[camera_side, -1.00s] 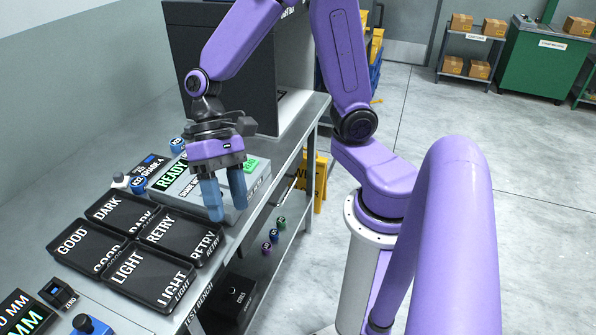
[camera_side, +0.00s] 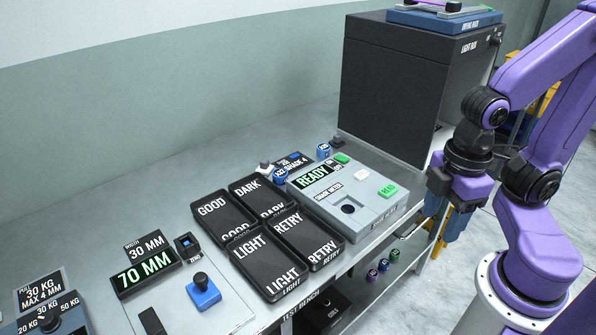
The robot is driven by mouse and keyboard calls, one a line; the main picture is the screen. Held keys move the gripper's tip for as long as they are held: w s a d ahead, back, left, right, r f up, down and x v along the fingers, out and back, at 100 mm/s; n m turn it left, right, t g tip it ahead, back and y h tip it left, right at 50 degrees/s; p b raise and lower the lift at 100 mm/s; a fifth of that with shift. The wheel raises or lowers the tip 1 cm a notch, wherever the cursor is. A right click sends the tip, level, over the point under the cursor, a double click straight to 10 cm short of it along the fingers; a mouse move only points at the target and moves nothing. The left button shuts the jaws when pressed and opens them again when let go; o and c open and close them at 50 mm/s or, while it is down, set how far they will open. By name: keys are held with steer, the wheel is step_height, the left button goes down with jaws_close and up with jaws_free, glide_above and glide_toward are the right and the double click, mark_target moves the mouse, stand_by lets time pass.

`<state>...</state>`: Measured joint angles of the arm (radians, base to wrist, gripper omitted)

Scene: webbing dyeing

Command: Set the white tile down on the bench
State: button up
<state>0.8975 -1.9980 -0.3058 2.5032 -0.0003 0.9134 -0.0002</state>
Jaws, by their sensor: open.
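A small white tile (camera_side: 361,174) lies on top of the grey shade meter (camera_side: 375,203), between its READY display and the green READ button. My gripper (camera_side: 447,232) is right of the meter, with its blue fingers pointing down. It is open, and no object shows between the fingers, though they partly overlap in this view. It is apart from the tile. The grey bench (camera_side: 135,213) runs under the meter, with bare surface along the wall.
Black trays marked GOOD (camera_side: 224,215), DARK (camera_side: 260,197), LIGHT (camera_side: 266,262) and RETRY (camera_side: 306,240) stand left of the meter. A dark light box (camera_side: 395,90) is behind it.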

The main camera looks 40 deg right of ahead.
steer(key=w+a+r+m+y, duration=0.1)
steer(key=w+a, duration=0.2)
steer(key=w, duration=0.4)
steer(key=w+a+r+m, duration=0.1)
steer(key=w+a, duration=0.3)
steer(key=w, duration=0.2)
steer(key=m+t, duration=0.4)
steer(key=m, duration=0.1)
glide_above(265, 161)
steer(key=s, duration=0.2)
steer(key=shift+y, duration=0.3)
steer(key=f, duration=1.3)
steer(key=shift+d+f, duration=0.2)
steer(key=shift+d, duration=0.15)
steer(key=shift+d+x, duration=0.2)
steer(key=shift+x, duration=2.45)
jaws_close()
